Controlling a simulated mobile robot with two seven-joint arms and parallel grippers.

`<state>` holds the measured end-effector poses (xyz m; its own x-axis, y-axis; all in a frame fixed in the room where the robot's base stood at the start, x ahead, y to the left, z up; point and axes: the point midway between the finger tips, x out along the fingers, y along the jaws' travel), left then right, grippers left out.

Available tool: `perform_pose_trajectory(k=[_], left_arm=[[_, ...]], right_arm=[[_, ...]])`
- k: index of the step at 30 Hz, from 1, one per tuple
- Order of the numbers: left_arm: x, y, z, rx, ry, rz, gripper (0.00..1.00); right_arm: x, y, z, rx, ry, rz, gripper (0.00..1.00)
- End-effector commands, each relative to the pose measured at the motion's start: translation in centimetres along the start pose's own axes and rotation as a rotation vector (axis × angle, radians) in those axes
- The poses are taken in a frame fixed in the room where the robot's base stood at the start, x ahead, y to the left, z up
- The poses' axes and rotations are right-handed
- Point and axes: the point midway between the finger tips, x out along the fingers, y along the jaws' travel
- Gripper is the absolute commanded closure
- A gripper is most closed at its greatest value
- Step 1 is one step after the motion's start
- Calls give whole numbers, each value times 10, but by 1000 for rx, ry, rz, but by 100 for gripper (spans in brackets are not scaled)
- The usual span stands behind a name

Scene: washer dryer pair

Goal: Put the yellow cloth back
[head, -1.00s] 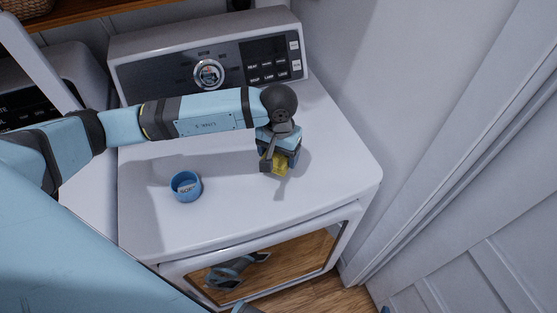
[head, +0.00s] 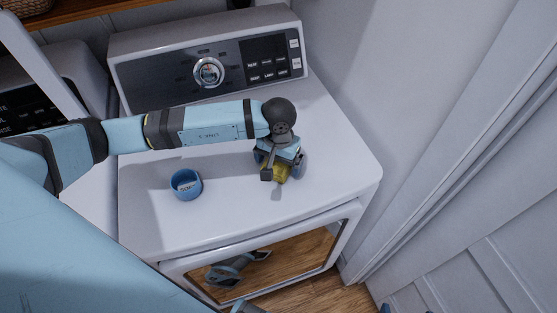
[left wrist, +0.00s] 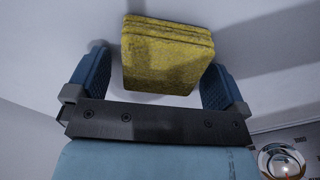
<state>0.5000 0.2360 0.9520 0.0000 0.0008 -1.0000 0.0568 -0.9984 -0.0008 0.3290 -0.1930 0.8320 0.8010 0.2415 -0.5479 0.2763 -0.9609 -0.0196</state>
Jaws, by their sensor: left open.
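The yellow cloth (head: 277,174) is a small folded stack on the white machine top (head: 235,209). In the head view it is partly hidden behind my left gripper (head: 283,176). In the left wrist view the cloth (left wrist: 167,57) lies between the two blue fingers of the left gripper (left wrist: 158,85), with a gap on each side. The left gripper is open and points down at the cloth. I cannot tell whether a finger touches it. My right gripper is not clearly in view.
A blue round cup (head: 186,185) with a label stands left of the gripper on the same top. The control panel (head: 212,66) rises at the back. A wall and a white door (head: 480,240) are to the right. The front right of the top is clear.

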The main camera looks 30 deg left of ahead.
Motion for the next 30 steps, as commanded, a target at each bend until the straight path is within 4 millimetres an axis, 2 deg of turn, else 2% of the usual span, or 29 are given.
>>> perform_pose_trajectory(k=[5, 8, 15, 21, 25, 30], left_arm=[[-7, 0, 0, 0, -1, 0, 1], [-19, 0, -1, 1, 5, 0, 1], [-71, 0, -1, 2, 6, 0, 1], [-107, 0, -1, 1, 4, 1, 1], [-119, 0, 0, -1, 1, 0, 1], [-124, 0, 0, 0, 0, 0, 1]], right_arm=[[-4, 0, -4, 0, -5, 0, 0], [0, 0, 2, 0, -4, -1, 0], [6, 0, 11, 0, -3, -1, 0], [9, 0, 15, 0, -3, -1, 0], [10, 0, 16, 0, -2, 0, 0], [10, 0, 15, 0, -1, 0, 0]])
